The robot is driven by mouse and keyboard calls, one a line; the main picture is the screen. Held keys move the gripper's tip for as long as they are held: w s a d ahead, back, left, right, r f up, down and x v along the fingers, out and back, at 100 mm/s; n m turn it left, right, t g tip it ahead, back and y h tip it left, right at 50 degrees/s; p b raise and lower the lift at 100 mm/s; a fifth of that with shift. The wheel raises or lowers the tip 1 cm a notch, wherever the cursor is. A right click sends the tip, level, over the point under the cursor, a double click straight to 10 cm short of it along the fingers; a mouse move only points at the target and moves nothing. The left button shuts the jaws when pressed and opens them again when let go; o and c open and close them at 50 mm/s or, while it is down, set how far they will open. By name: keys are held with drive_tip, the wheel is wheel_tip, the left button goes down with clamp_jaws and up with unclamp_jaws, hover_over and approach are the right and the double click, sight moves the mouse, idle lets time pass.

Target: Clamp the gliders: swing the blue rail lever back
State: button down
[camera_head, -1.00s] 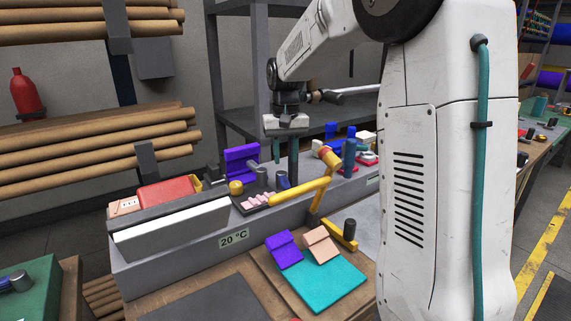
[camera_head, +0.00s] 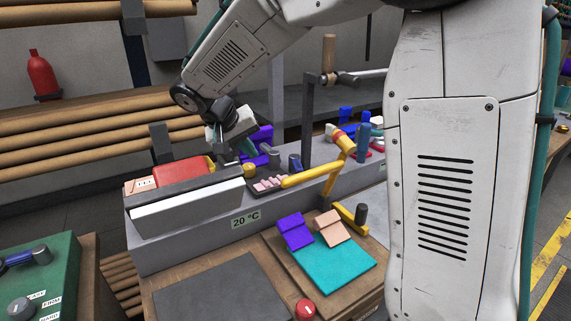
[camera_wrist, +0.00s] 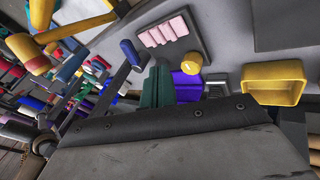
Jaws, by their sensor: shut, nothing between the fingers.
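A short dark-blue upright grip (camera_head: 294,162), which looks like the blue rail lever's end, stands on the grey bench beside a tall dark post. A blue grip also shows in the wrist view (camera_wrist: 131,52), left of the fingers and apart from them. My gripper (camera_head: 244,146) is tilted over the left part of the bench, beside a purple block (camera_head: 263,136). In the wrist view my green fingers (camera_wrist: 158,86) are together and empty, beside the purple piece (camera_wrist: 187,86). The lever's pivot and the gliders cannot be made out clearly.
A yellow knob (camera_head: 249,170) and a dark tray (camera_head: 256,187) with pink pieces are near the gripper. A tall dark post (camera_head: 308,120) rises to the right. A yellow bin (camera_wrist: 273,82) lies right of the fingers.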

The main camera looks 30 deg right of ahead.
sight(294, 169)
drive_tip(key=d+f, duration=0.2)
drive_tip(key=w+d+f+m, duration=0.1)
drive_tip(key=d+f, duration=0.1)
drive_tip(key=w+d+f+m, duration=0.1)
drive_tip(key=d+f, duration=0.1)
drive_tip(key=f, duration=0.1)
drive_tip(key=shift+d+f+h, duration=0.1)
drive_tip(key=shift+d+h, duration=0.15)
drive_tip(key=shift+h, duration=0.05)
drive_tip(key=d, duration=0.1)
drive_tip(key=s+d, duration=0.1)
drive_tip(key=d, duration=0.1)
drive_tip(key=shift+d+f, duration=0.1)
drive_tip(key=shift+f, duration=0.1)
drive_tip(key=shift+s+d, duration=0.1)
drive_tip(key=shift+d, duration=0.35)
drive_tip(key=shift+s+d+n+t, duration=0.5)
drive_tip(key=shift+s+d+n, duration=0.05)
drive_tip(key=shift+n, duration=0.15)
